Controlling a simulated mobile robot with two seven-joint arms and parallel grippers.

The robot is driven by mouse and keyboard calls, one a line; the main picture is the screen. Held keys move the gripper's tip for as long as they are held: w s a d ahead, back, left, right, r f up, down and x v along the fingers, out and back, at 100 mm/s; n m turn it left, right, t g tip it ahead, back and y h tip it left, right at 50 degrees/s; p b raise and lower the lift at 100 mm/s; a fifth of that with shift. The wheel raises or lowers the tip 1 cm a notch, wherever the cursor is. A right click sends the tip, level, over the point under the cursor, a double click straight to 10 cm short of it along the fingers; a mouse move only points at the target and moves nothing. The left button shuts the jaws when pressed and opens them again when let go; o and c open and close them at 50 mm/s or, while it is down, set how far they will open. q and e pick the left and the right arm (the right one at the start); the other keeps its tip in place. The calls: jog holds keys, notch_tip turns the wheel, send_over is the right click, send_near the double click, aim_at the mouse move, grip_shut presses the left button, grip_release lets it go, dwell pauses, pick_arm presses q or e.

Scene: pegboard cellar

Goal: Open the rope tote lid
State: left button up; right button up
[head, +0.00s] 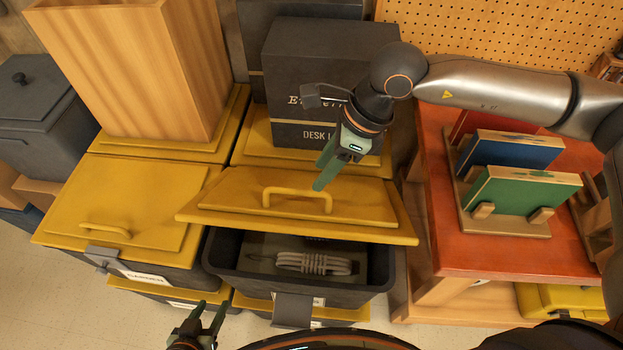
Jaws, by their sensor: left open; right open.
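The rope tote (220,256) is a dark bin with a coiled pale rope (315,263) inside. Its yellow lid (365,207) is tilted up, with the front edge raised clear of the rim and the rope visible under it. A yellow handle (298,190) stands on the lid. My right gripper (321,180) is open at the lid's upper part, beside the handle's right end; I cannot tell if it touches. A dark latch (292,308) hangs at the tote's front. My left gripper (211,310) is open and empty, low in front of the totes.
A closed yellow-lidded tote (150,185) stands at left. Behind are a tall wooden box (130,70) and a dark desk box (300,65) on yellow lids. At right, an orange-topped table (480,255) holds a rack with books (520,190). Floor shows at lower left.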

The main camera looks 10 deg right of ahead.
jog(key=shift+x, duration=2.75)
jog(key=c, duration=0.7)
grip_shut()
jog(key=shift+w+d, duration=0.1)
jog(key=shift+d, duration=0.05)
